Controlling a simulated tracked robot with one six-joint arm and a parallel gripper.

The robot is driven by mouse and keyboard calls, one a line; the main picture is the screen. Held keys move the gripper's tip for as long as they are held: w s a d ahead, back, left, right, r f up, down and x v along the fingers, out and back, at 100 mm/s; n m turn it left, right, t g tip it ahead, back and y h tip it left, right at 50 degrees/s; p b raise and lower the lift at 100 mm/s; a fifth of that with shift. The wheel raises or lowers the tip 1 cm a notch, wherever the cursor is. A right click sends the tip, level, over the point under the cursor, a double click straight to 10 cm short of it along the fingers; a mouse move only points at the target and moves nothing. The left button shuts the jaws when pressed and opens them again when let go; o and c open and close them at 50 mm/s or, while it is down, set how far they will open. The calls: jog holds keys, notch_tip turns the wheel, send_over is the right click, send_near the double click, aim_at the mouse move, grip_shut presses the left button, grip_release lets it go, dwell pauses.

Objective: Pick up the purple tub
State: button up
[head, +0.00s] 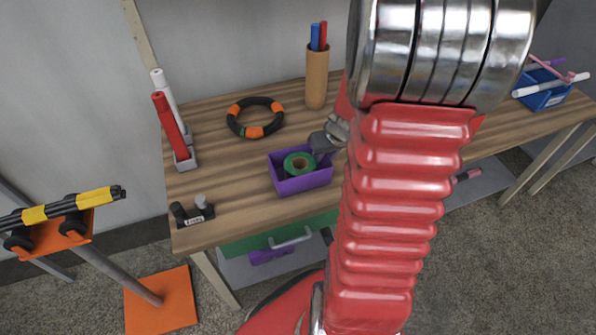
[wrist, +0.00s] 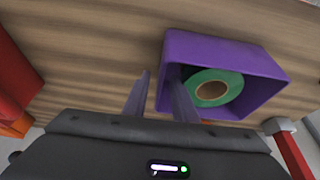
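The purple tub (head: 302,186) is an open rectangular box standing on the wooden workbench, with a green tape roll (head: 299,163) inside it. My gripper (head: 319,152) is at the tub's far right side in the head view, with its fingers partly hidden. In the wrist view the tub (wrist: 222,50) is right of centre with the green roll (wrist: 215,88) in it. There my gripper (wrist: 160,73) is open, with one finger outside the tub's near wall and the other just inside it. A gap shows between the outer finger and the wall.
On the workbench (head: 225,205) are a black-and-orange ring (head: 255,118), a cardboard pen cup (head: 316,80), a grey holder with red and white markers (head: 172,130), a small black holder (head: 190,214) and a blue bin (head: 541,91). My red arm hides the bench's middle.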

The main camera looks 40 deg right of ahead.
jog(key=shift+f, duration=0.2)
dwell(0.4)
jog(key=shift+c, duration=0.4)
grip_shut()
